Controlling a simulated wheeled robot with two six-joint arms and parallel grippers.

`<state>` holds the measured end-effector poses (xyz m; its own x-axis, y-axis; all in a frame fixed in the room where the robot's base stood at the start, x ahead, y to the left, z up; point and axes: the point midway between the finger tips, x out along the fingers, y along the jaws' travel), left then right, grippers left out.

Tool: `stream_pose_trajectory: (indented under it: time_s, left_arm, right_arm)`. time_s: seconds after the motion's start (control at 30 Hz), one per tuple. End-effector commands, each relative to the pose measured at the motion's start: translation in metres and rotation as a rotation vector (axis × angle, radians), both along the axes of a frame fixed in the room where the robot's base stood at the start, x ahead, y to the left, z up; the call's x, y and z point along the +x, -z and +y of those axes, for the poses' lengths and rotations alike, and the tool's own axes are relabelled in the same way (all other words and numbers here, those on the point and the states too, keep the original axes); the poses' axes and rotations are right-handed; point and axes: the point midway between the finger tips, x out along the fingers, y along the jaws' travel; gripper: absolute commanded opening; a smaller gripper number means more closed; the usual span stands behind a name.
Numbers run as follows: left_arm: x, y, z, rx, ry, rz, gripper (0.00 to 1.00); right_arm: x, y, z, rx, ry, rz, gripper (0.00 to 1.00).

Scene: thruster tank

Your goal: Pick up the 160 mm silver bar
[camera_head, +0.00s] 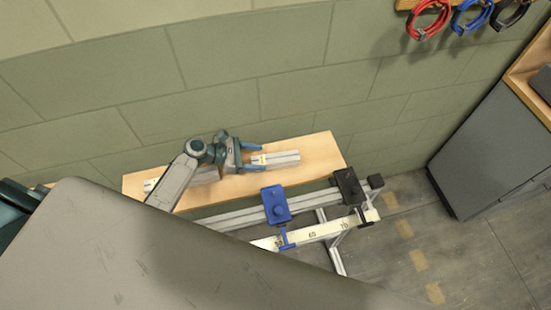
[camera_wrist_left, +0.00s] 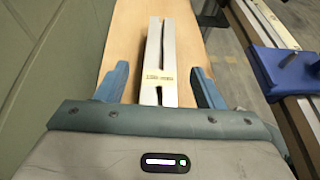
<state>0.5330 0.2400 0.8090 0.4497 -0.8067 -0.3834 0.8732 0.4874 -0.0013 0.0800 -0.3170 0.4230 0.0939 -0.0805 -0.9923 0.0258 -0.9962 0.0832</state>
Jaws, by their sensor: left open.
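A silver bar (camera_head: 287,158) with a dark lengthwise groove and a yellow label lies on a light wooden shelf (camera_head: 322,150) in the head view. It also shows in the left wrist view (camera_wrist_left: 171,45), pointing away from my wrist. My left gripper (camera_head: 260,156) is open at the labelled end of the bar. In the left wrist view its blue fingers (camera_wrist_left: 160,78) stand on either side of that end, with a gap on both sides. I cannot tell the height of the fingertips over the shelf. My right gripper is not in view.
Another silver piece (camera_head: 150,185) shows at the shelf's left end, partly behind my left arm. In front of the shelf runs a rail with a blue clamp (camera_head: 275,204), a black clamp (camera_head: 349,188) and a numbered scale (camera_head: 312,234). A green block wall (camera_head: 290,95) stands behind.

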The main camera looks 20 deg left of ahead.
Motion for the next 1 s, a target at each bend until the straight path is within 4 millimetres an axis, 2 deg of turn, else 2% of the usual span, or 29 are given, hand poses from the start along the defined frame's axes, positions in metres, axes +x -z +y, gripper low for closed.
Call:
stream_pose_trajectory:
  time_s: [0.1, 0.3, 0.6, 0.87, 0.9, 1.0]
  left_arm:
    - [0.009, 0.002, -0.014, -0.004, -0.002, 0.002, 0.62]
    - [0.020, 0.015, -0.033, -0.002, -0.001, 0.002, 0.62]
    - [0.021, 0.019, -0.036, 0.000, 0.000, 0.000, 0.62]
    - [0.021, 0.018, -0.036, -0.001, 0.000, 0.000, 0.11]
    - [0.021, 0.018, -0.036, -0.001, 0.000, 0.000, 0.07]
    - [0.021, 0.018, -0.036, -0.001, 0.000, 0.000, 0.07]
  right_arm:
    - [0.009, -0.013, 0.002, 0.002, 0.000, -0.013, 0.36]
    - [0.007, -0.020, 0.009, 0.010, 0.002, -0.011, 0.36]
    - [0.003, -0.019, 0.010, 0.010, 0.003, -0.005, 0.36]
    - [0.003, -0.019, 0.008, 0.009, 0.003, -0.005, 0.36]
    - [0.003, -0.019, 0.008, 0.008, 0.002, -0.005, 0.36]
    - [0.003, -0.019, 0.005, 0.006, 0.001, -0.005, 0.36]
